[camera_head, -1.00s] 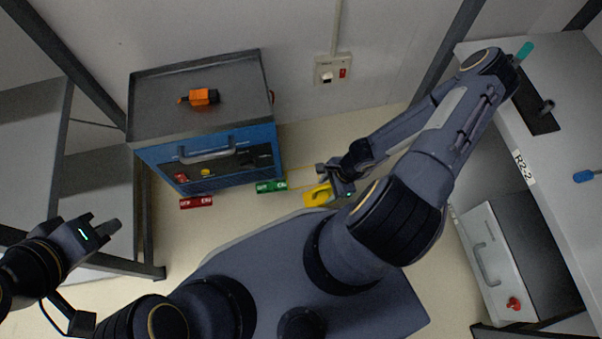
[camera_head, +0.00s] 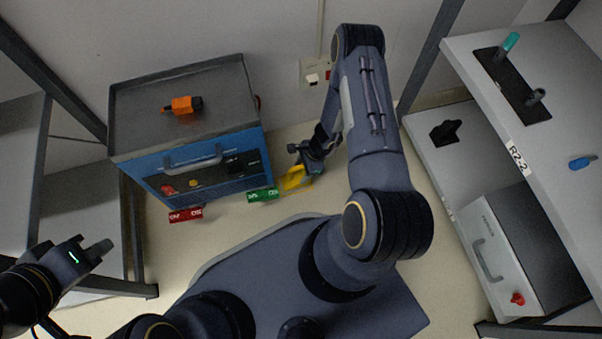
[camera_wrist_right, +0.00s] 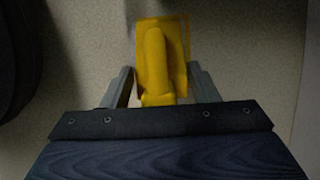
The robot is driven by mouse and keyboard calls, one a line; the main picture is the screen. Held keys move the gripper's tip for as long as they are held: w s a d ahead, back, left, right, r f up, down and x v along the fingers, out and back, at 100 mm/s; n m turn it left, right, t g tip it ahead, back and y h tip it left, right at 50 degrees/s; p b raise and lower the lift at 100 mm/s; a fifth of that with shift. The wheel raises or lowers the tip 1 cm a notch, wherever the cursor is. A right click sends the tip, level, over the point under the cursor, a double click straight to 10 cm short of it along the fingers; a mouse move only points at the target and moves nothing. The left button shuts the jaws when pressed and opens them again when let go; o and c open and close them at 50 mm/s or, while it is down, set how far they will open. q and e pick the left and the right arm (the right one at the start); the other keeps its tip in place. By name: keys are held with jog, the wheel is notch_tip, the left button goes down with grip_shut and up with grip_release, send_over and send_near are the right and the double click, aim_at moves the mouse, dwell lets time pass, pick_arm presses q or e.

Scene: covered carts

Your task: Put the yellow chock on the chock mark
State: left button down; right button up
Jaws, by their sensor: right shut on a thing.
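The yellow chock (camera_head: 295,179) is at the end of my right arm, low near the floor and just right of the green block by the blue cart. My right gripper (camera_head: 306,163) is shut on it. In the right wrist view the chock (camera_wrist_right: 160,60) is between the two fingers (camera_wrist_right: 161,88), its raised grip towards me. I cannot tell whether the chock touches the floor. I cannot make out the chock mark clearly; the chock and gripper may hide it. My left gripper (camera_head: 95,251) is at the left, away from the chock, and seems empty.
A blue cart (camera_head: 205,172) with a grey top carries an orange tool (camera_head: 182,105). A green block (camera_head: 263,194) and a red block (camera_head: 186,214) lie on the floor before it. A rack (camera_head: 505,150) stands at the right, grey shelving (camera_head: 80,215) at the left.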

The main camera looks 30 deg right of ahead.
aim_at(302, 171)
jog(key=shift+w+f, duration=0.25)
jog(key=shift+f, duration=0.05)
notch_tip(302, 171, down, 3)
jog(key=shift+w+f+b, duration=0.15)
jog(key=shift+f+b, duration=0.05)
jog(key=shift+b, duration=0.75)
jog(key=o, duration=1.2)
